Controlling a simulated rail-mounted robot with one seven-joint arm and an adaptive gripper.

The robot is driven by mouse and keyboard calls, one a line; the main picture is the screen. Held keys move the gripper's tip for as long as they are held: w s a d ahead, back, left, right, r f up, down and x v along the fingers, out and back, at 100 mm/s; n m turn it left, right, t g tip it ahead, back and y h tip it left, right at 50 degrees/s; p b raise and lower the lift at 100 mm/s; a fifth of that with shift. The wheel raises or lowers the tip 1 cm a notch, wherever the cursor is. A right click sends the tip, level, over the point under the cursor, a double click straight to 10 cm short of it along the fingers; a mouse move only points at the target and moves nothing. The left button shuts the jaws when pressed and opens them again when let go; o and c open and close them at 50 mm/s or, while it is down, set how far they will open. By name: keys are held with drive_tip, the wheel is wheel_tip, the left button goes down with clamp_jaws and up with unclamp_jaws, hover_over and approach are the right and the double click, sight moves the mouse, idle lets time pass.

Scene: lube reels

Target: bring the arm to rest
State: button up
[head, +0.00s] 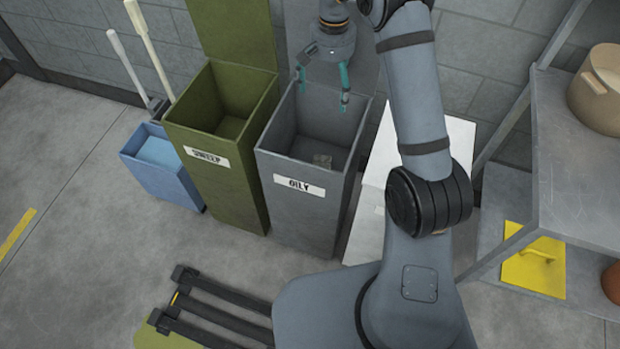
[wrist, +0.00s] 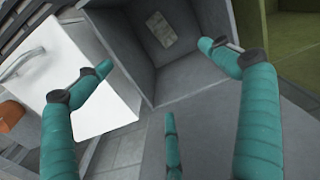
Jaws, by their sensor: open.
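My gripper (head: 325,88) hangs over the grey bin labelled OILY (head: 305,215), its teal fingers spread wide and empty. In the wrist view my gripper (wrist: 165,75) is open above the grey bin's mouth, and the fingers touch nothing that I can make out. My arm reaches from the lower right up and over to the bin.
A green bin labelled SWEEP (head: 215,165) stands left of the grey one, with a blue bucket (head: 160,165) and mop handles beside it. A white cabinet (head: 375,190) is at the right. A metal shelf (head: 580,170) holds a tan pot (head: 597,95); a yellow dustpan-like piece (head: 535,265) sits below.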

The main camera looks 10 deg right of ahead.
wheel_tip(320, 180, up, 2)
drive_tip(key=shift+r, duration=0.1)
idle(0.4)
wheel_tip(320, 180, down, 12)
wheel_tip(320, 180, up, 6)
drive_tip(key=p, duration=0.3)
drive_tip(key=shift+f+p, duration=0.25)
drive_tip(key=shift+p, duration=0.15)
